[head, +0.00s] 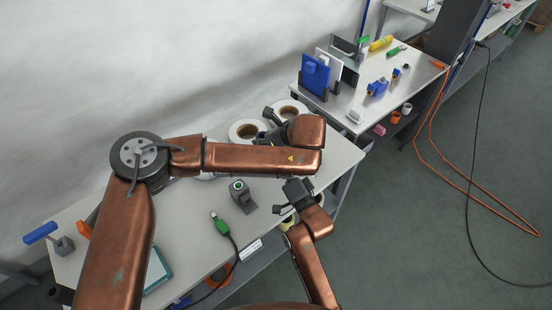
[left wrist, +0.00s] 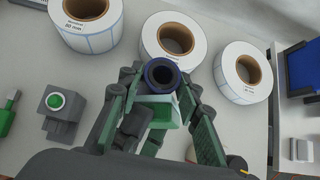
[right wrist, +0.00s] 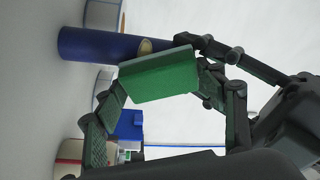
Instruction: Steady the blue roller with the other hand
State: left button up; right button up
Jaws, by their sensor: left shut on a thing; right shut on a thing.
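The blue roller (left wrist: 160,72) shows end-on in the left wrist view, with a dark hollow end, between the fingertips of my left gripper (left wrist: 160,82), which is shut on it. In the right wrist view the roller (right wrist: 90,44) is a long blue cylinder lying across the upper left. My right gripper (right wrist: 150,75) is shut on a bright green block (right wrist: 160,78), held beside the roller; whether they touch is unclear. The green block also shows just below the roller end in the left wrist view (left wrist: 168,115). In the head view my left gripper (head: 269,124) and arm hide the roller; my right gripper (head: 284,197) is nearer.
White label rolls (head: 243,131) stand along the wall side of the bench (head: 195,235). A grey device with a green button (head: 243,195) and a green-ended cable (head: 222,225) are left of my right gripper. A blue-handled lever (head: 40,232) is at far left.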

pick_arm(q)
jog(key=shift+f, duration=0.1)
jog(key=shift+d, duration=0.1)
pick_arm(e)
jog(key=shift+w+a+f, duration=0.1)
jog(key=shift+f, duration=2)
jog(key=shift+s+a+f, duration=0.1)
jog(key=shift+s+a, duration=0.4)
jog(key=shift+r, duration=2.25)
jog(key=shift+d+f, duration=0.15)
jog(key=shift+f, duration=1.95)
jog(key=shift+s, duration=0.1)
jog(key=shift+s+d, duration=1.15)
jog(key=shift+s, duration=0.2)
jog(key=shift+s+d, duration=1.1)
jog(key=shift+s, duration=0.2)
